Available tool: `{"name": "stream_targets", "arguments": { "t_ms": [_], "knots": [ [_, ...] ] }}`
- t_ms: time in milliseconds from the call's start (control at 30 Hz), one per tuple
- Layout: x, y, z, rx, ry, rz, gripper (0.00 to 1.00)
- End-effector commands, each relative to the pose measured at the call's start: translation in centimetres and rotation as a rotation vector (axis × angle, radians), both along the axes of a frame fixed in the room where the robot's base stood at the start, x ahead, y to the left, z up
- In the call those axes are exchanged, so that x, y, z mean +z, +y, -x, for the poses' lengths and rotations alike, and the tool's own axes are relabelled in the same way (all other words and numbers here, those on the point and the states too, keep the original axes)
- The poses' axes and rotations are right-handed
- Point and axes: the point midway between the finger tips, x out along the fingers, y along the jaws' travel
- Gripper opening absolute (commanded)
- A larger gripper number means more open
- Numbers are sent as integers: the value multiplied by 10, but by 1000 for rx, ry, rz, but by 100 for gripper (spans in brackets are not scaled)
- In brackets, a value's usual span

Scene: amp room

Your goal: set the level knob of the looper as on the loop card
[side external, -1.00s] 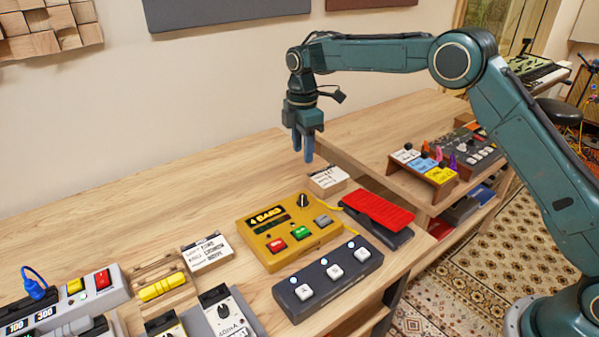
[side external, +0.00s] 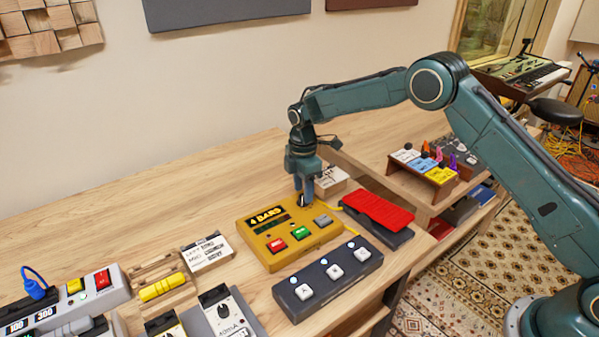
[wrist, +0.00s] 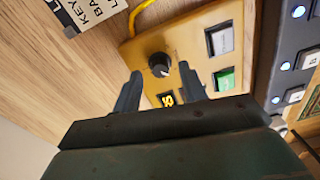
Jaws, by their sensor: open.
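The looper (side external: 262,246) is a yellow box on the wooden bench, with a "4 BARS" display, red, green and grey buttons, and a black level knob at its back right corner. The level knob (wrist: 159,65) shows in the wrist view with a pale pointer mark. My gripper (side external: 304,197) points down over that corner; in the side view its fingers partly hide the knob. In the wrist view its open fingers (wrist: 160,80) stand apart, with the knob a little beyond and between their tips. A white card (side external: 332,178) stands behind the looper, partly hidden by my gripper; I cannot read its level.
A dark footswitch box (side external: 328,276) stands in front of the looper. A red pedal (side external: 378,211) is to the right. Another lettered card (side external: 207,253) stands to the left. Bare bench lies behind the looper.

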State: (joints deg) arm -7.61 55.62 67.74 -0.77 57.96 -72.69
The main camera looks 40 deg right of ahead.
Motion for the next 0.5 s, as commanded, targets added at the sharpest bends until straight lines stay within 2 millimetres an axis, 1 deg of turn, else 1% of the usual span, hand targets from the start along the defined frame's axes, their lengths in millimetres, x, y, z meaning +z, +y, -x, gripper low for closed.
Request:
{"name": "stream_targets", "arguments": {
  "t_ms": [33,200,500],
  "knots": [
    [-6,0,0,0,1,1,42],
    [-15,0,0,0,0,0,42],
    [-17,0,0,0,-1,0,42]
  ]
}}
